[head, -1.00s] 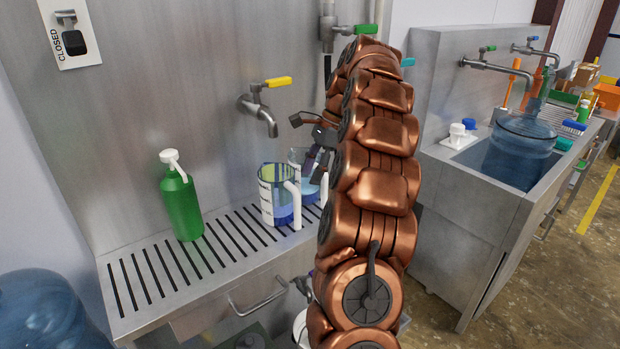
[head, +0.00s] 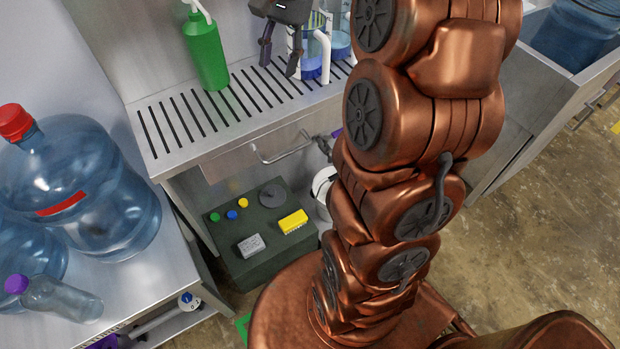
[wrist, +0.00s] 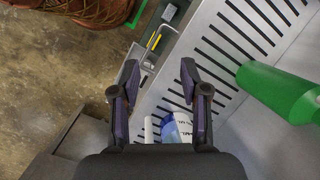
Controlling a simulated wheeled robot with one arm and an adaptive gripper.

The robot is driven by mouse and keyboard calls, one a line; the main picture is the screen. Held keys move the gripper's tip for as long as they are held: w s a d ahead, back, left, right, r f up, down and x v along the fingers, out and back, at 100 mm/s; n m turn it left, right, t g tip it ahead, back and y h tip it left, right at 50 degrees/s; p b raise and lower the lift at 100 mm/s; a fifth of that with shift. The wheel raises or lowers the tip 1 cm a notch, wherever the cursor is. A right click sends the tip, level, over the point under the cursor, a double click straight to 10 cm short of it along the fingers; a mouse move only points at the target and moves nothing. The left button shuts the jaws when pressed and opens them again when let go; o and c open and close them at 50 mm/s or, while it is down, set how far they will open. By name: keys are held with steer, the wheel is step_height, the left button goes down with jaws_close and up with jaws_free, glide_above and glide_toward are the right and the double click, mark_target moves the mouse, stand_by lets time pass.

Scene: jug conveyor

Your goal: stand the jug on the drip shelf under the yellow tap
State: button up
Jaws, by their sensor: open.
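Two clear jugs with white handles and blue contents stand upright on the slotted drip shelf (head: 185,118). The nearer jug (head: 311,68) is partly covered by my gripper, and the other jug (head: 339,42) is just behind it to the right. My gripper (head: 279,62) is open and empty, just left of the nearer jug in the head view. In the wrist view my fingers (wrist: 158,68) are spread with nothing between them. Part of a jug (wrist: 178,128) shows low there, beside the right finger. The yellow tap is outside both current views.
A green pump bottle (head: 206,50) stands on the shelf left of my gripper; it also shows in the wrist view (wrist: 280,92). Large blue water bottles (head: 85,185) stand on a side bench at left. A dark box (head: 262,235) sits below the shelf.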

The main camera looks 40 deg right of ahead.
steer(key=s+a+f+n+g+h, duration=0.1)
steer(key=s+a+f+n, duration=0.15)
steer(key=s+a, duration=0.3)
steer(key=s+a+f+n+h, duration=0.1)
steer(key=s+a+n, duration=0.3)
steer(key=s, duration=0.2)
steer(key=s+a+f+n+h, duration=0.1)
steer(key=s+f+n, duration=0.4)
steer(key=s, duration=0.8)
step_height(320, 180, down, 2)
steer(key=shift+a+n, duration=0.35)
steer(key=shift+a, duration=0.05)
steer(key=shift+d, duration=0.1)
